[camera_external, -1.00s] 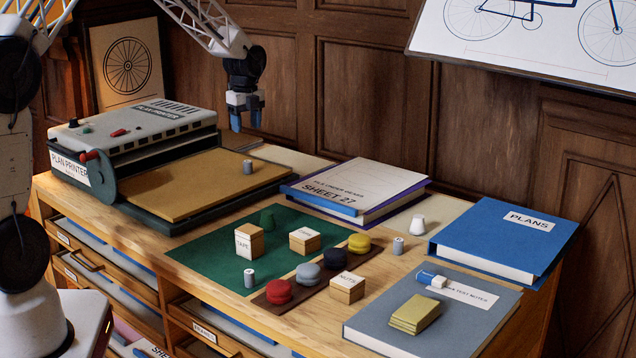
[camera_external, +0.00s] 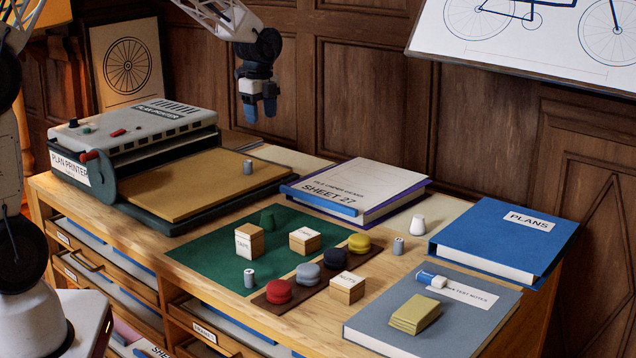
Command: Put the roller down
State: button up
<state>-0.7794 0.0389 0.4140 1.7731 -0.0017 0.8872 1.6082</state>
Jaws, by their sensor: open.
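The grey plan printer (camera_external: 135,128) stands at the left of the desk. A dark side plate with a red-knobbed handle (camera_external: 89,156) is at its front left corner. Its tan flat bed (camera_external: 190,183) extends to the right, with a small grey cylinder (camera_external: 248,167) upright on it. I cannot make out a separate roller; the printer body may hide it. My gripper (camera_external: 260,110) hangs in the air above and behind the right end of the bed, clear of everything. It points down, open, with nothing seen between its fingers.
A green mat (camera_external: 205,250) holds tape boxes and a green piece. A brown strip (camera_external: 318,273) bears coloured round pieces. Books lie to the right, including Sheet 27 (camera_external: 365,183) and blue Plans (camera_external: 500,236). The wood-panelled wall rises behind the desk.

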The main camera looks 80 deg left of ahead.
jog(key=s+d+r+n, duration=0.1)
jog(key=d+r, duration=0.3)
jog(key=d, duration=0.6)
jog(key=s+d+r+n+t, duration=0.15)
jog(key=d+r, duration=0.25)
jog(key=d, duration=0.6)
jog(key=s+d+r+n, duration=0.15)
jog(key=d+r, duration=0.25)
jog(key=d, duration=0.6)
jog(key=s+d+n, duration=0.5)
jog(key=s+d, duration=1.3)
jog(key=d, duration=0.4)
jog(key=shift+s+f+t, duration=0.3)
jog(key=shift+s+t, duration=0.1)
jog(key=shift+t, duration=0.05)
jog(key=o, duration=0.5)
